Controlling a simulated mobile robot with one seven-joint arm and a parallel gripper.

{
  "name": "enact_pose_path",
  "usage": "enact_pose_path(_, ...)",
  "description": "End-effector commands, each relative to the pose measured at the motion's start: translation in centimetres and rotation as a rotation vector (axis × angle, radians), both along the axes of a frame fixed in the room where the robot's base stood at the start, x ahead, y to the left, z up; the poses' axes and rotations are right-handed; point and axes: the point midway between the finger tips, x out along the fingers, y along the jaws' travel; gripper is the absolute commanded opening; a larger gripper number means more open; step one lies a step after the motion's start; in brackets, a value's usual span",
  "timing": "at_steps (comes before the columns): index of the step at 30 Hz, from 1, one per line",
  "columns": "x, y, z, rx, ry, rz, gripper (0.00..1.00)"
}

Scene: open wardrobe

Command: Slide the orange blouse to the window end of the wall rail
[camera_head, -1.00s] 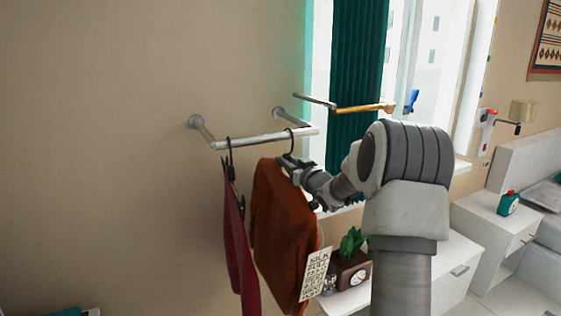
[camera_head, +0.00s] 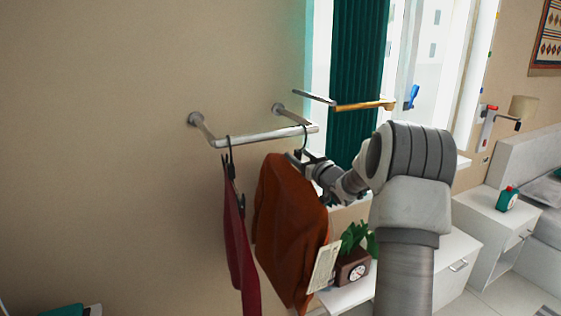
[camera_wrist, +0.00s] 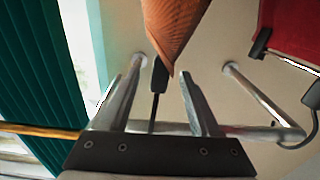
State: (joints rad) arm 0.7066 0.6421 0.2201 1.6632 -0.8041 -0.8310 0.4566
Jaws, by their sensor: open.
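The orange blouse (camera_head: 284,225) hangs from a dark hanger on the metal wall rail (camera_head: 255,138). Its hook sits close to the rail's right end, on the window side. A pale printed tag (camera_head: 324,267) hangs at its lower right. My gripper (camera_head: 308,160) is at the top right of the blouse, just below the rail. In the wrist view my gripper (camera_wrist: 160,95) is open, with one finger on each side of the black hanger neck (camera_wrist: 157,80). The blouse's orange cloth (camera_wrist: 173,30) lies beyond the fingertips. My arm hides some of what is behind it.
A dark red garment (camera_head: 238,240) hangs on the rail to the left, apart from the blouse at the top. A dark green curtain (camera_head: 358,80) and a wooden bar (camera_head: 362,106) are to the right. A brown clock planter (camera_head: 352,270) stands on a white cabinet below.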

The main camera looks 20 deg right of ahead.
Motion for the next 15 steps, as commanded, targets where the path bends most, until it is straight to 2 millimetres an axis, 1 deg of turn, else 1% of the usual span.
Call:
enact_pose_path(1,-0.3,0.1,-0.6,0.004,0.008,0.001,0.64)
enact_pose_path(5,-2.0,-0.1,-0.6,0.003,0.008,-0.001,0.64)
enact_pose_path(11,-6.3,-0.3,-0.5,0.002,0.005,-0.005,0.64)
enact_pose_path(15,-9.8,-0.5,-0.4,0.000,0.003,-0.006,0.64)
